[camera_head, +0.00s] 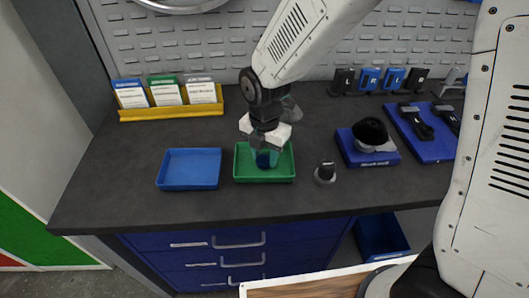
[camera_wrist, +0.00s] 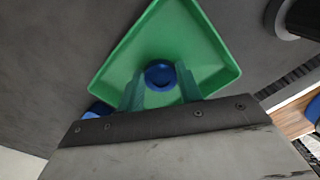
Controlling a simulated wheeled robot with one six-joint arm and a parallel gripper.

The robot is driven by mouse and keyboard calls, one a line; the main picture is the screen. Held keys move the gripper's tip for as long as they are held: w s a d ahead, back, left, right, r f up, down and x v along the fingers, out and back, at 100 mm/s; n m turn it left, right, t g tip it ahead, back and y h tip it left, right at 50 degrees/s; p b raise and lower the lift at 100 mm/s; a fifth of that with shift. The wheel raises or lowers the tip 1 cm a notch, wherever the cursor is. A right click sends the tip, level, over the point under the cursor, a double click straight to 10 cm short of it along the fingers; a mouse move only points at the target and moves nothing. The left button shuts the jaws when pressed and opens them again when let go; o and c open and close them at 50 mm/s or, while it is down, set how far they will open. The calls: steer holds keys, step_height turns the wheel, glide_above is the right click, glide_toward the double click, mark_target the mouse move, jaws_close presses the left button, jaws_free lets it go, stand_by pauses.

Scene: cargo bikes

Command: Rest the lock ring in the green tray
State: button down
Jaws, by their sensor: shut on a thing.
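The green tray (camera_head: 265,178) lies on the dark workbench, just right of the blue tray. My gripper (camera_head: 266,152) points down over the green tray. The wrist view shows its two fingers shut on the blue lock ring (camera_wrist: 160,74), with the green tray (camera_wrist: 208,45) behind it. The lock ring also shows in the head view (camera_head: 263,160), low between the fingers and within the tray's outline. I cannot tell whether the ring touches the tray floor.
An empty blue tray (camera_head: 190,169) lies to the left. A small dark knob-like part (camera_head: 325,173) stands to the right. A blue block with a black domed item (camera_head: 370,135) is farther right. A yellow card rack (camera_head: 171,106) stands at the back left.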

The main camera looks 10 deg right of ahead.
steer(key=c, duration=0.9)
jaws_free()
steer(key=shift+o, duration=0.2)
step_height(320, 180, up, 8)
steer(key=shift+f, duration=0.1)
steer(key=shift+s+d+m, duration=0.1)
steer(key=shift+s+m, duration=0.1)
steer(key=shift+m, duration=0.8)
steer(key=s+d+r+m, duration=0.6)
steer(key=s+d+m, duration=0.3)
steer(key=m, duration=0.4)
steer(key=s+d+r+m+t, duration=0.1)
steer(key=s+d+r+m, duration=0.5)
steer(key=s+d+m, duration=0.4)
steer(key=d+m, duration=0.1)
steer(key=m, duration=0.2)
steer(key=shift+s, duration=0.25)
